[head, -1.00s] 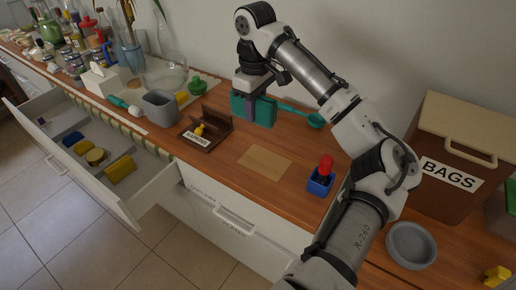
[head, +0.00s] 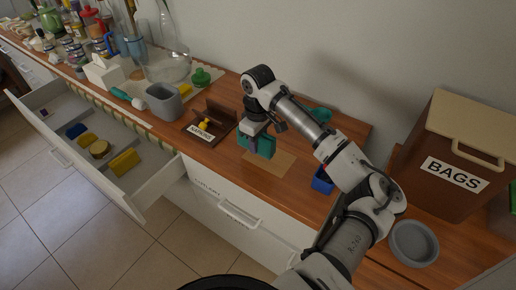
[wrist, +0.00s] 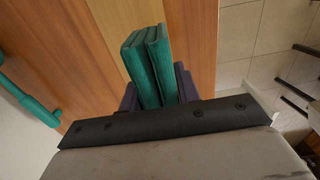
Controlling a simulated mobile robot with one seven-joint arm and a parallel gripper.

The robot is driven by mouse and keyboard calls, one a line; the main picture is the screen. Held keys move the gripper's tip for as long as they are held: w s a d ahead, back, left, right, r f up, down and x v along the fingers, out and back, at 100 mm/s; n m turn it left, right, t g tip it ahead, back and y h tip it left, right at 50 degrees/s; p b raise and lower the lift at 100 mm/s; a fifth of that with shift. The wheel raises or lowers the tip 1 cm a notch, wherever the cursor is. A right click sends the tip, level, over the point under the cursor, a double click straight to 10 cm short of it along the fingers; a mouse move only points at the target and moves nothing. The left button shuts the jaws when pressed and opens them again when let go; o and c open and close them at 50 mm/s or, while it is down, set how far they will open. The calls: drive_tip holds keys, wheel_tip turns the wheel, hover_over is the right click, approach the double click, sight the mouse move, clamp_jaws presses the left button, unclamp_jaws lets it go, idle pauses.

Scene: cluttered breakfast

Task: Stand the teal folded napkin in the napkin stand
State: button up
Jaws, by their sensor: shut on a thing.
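The teal folded napkin (wrist: 148,60) is between the dark fingers of my gripper (wrist: 158,92) in the wrist view, its folded layers reaching out past the fingertips. In the head view the teal napkin (head: 266,144) hangs below my gripper (head: 261,147), over or just beside a tan mat. My gripper is shut on it. The brown wooden napkin stand (head: 220,109), with a white label, is left of my gripper and apart from the napkin. A small yellow object (head: 205,124) sits at the stand, behind its label. The stand is not seen in the wrist view.
The tan mat (head: 275,165) lies flat on the counter. A grey container (head: 165,102) stands left of the stand. A blue holder (head: 321,184) is right, partly behind my arm. A teal ladle (wrist: 28,96) lies behind. An open drawer (head: 150,195) juts out at front left.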

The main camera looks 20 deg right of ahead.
drive_tip(key=shift+f+p, duration=0.35)
drive_tip(key=shift+f, duration=2.05)
drive_tip(key=o, duration=1)
drive_tip(key=shift+r, duration=0.1)
wheel_tip(320, 180, up, 12)
drive_tip(key=b, duration=0.3)
drive_tip(key=shift+r, duration=0.1)
